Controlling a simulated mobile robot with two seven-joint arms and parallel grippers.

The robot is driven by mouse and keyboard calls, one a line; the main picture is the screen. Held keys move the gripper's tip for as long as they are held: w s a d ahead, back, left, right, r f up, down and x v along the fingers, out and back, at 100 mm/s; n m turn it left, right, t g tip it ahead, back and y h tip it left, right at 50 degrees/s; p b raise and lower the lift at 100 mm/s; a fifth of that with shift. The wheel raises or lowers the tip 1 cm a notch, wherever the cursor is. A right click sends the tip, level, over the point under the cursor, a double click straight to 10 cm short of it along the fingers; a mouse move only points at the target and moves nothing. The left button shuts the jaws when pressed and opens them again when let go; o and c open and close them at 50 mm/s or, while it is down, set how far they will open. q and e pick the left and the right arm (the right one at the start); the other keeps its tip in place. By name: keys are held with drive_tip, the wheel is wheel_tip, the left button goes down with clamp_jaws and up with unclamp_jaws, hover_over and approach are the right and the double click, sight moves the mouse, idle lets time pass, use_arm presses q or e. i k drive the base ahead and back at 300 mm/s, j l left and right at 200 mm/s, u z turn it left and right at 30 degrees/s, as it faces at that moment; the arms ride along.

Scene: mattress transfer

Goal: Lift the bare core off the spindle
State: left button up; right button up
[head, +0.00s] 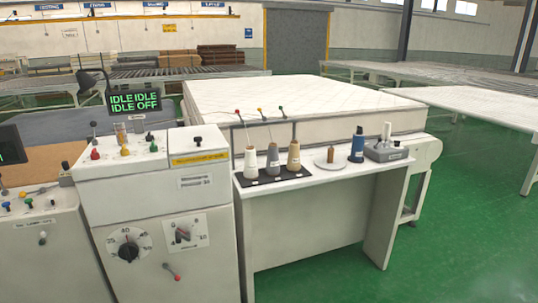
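A grey device (384,151) stands at the right end of the white side table (313,177), with a slim pale upright piece (387,131) on top. I cannot tell whether this is a bare core on a spindle. A small brown upright piece (330,154) stands on a round pale plate (322,162), left of a dark blue cylinder (357,146). White (250,161), grey (273,160) and beige (293,157) thread cones stand upright on a black mat (262,181) at the table's left. Neither of my grippers is in view.
A control cabinet (165,207) with knobs and an "IDLE OFF" display (134,102) adjoins the table's left side. A mattress (294,98) lies behind the table. Thin rods with coloured tips (260,111) rise behind the cones. Green floor (460,235) is clear at the right.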

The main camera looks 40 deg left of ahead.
sight(331, 151)
drive_tip(key=i+u, duration=0.15)
drive_tip(key=u, duration=1.2)
